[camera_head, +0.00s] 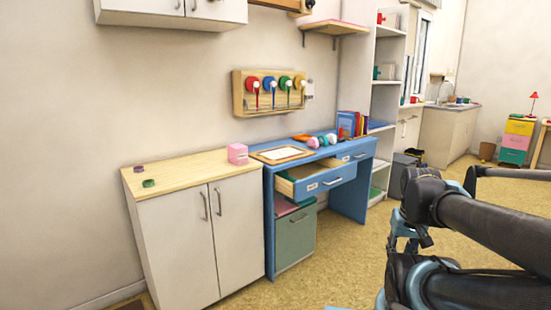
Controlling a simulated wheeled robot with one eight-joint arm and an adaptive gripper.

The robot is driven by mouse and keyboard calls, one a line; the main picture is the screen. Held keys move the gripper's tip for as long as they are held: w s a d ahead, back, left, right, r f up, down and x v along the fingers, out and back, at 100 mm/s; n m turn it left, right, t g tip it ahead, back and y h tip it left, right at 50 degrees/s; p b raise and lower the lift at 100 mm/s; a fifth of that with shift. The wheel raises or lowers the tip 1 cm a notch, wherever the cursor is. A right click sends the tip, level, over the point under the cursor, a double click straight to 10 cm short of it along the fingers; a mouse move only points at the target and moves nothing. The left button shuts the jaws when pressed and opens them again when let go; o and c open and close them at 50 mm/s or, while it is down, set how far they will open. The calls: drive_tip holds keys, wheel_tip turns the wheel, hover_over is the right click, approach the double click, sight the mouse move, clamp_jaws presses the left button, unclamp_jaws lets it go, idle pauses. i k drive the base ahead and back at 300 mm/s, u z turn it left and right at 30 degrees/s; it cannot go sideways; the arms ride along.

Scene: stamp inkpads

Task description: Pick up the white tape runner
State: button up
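I cannot pick out a white tape runner for certain. Several small rounded items (322,140) in teal, pink and white lie close together on the blue desk (340,160), left of the books, and are too small to identify. An orange item (301,138) lies just left of them. My dark arm (490,225) is folded at the right, well apart from the desk in the picture. I cannot make out its fingertips or anything held.
A wooden tray (259,156) with a white sheet lies on the desk, above an open drawer (285,187). Left stands a cabinet (172,176) with a pink box (238,153) and two small round pads. Books (349,123) stand at the desk's right back. Floor before the desk is clear.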

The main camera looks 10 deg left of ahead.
sight(332, 138)
drive_tip(key=i, duration=2.3)
